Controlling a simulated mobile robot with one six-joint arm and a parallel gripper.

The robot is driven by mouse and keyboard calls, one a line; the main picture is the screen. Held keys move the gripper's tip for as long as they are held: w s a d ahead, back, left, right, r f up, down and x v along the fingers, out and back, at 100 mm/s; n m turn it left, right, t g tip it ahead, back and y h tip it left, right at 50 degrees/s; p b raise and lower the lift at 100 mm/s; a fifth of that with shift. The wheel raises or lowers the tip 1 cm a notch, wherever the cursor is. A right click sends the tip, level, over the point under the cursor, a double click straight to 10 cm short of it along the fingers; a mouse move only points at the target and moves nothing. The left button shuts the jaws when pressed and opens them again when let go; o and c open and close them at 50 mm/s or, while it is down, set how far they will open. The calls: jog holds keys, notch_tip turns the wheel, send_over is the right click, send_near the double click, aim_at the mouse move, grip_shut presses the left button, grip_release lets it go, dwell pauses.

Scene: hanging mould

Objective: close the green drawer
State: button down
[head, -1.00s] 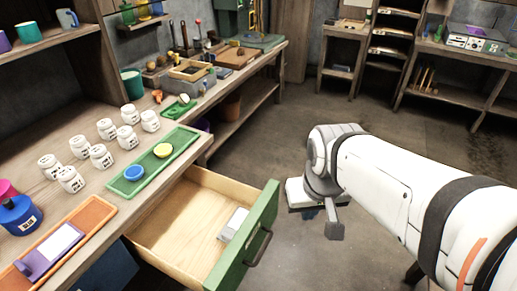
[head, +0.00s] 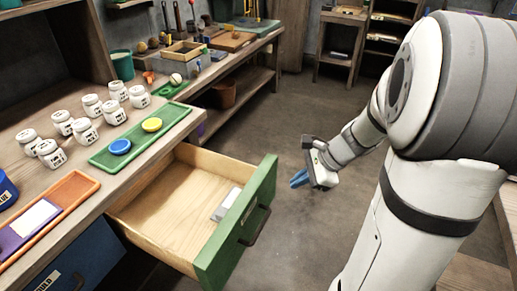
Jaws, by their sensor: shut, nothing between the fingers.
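The green drawer (head: 236,226) is pulled out from under the workbench, with a green front, a dark handle (head: 256,225) and a pale wooden inside. A small grey and white block lies inside it near the front. My gripper (head: 299,179) is in the air to the right of the drawer front, apart from it, with blue fingers pointing down and left. The fingers look shut and hold nothing.
Several white jars (head: 87,131) stand on the workbench above. A green tray (head: 140,138) holds a blue and a yellow round piece. An orange tray (head: 72,191) lies at the left. A shut blue drawer (head: 85,262) is left of the green one. The floor right of the drawer is clear.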

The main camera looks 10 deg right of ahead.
jog(key=w+d+f+m+t+b, duration=0.2)
jog(key=w+d+f+m, duration=0.2)
jog(key=d+f+m, duration=0.25)
jog(key=b, duration=0.3)
send_near(266, 188)
jog(key=shift+y, duration=0.4)
jog(key=f, duration=0.1)
jog(key=w+a+f, duration=0.1)
jog(key=f, duration=0.3)
jog(key=shift+w+a+f, duration=0.1)
jog(key=shift+w+a, duration=0.65)
jog(key=shift+a, duration=0.05)
jog(key=shift+w, duration=0.1)
